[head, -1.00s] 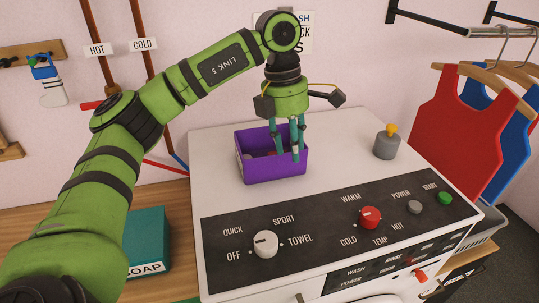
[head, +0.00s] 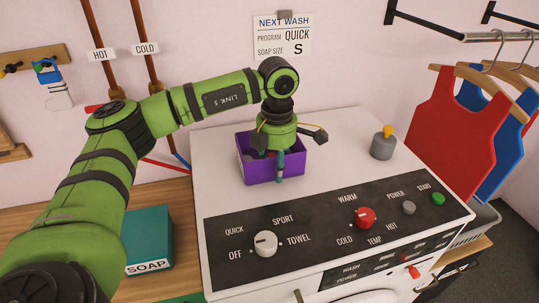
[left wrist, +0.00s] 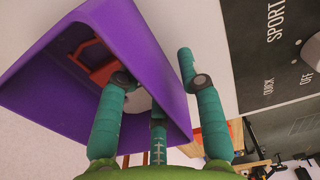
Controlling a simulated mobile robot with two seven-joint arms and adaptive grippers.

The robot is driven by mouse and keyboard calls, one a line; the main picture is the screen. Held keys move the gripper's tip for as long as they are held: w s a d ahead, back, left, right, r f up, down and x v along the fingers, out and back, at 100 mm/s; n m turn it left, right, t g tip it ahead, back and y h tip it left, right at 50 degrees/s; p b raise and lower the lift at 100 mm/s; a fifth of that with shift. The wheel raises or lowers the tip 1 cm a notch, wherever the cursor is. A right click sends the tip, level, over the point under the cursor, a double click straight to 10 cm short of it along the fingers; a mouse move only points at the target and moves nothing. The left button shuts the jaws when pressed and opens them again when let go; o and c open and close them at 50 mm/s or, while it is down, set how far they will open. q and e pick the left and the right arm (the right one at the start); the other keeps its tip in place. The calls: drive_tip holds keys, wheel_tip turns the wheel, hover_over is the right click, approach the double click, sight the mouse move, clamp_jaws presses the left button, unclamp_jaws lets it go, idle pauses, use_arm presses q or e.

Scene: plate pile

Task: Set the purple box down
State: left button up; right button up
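The purple box (head: 257,172) stands open-topped on the white washing machine's top in the head view. In the left wrist view the box (left wrist: 45,65) fills the left side, with something red and something pale inside. My left gripper (head: 275,165) is low over the box's front wall. In the left wrist view its fingers (left wrist: 155,75) are spread, one outside the wall and the others on the inner side. A gap shows between the outer finger and the wall, so the gripper looks open. My right gripper is not in view.
The washing machine top (head: 335,145) is clear around the box, except for a grey pot with a yellow top (head: 383,143) at the back right. The control panel (head: 320,228) with knobs is in front. A teal soap box (head: 148,238) stands on the wooden counter at left.

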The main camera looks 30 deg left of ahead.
use_arm(q)
clamp_jaws()
drive_tip(key=shift+r, duration=0.15)
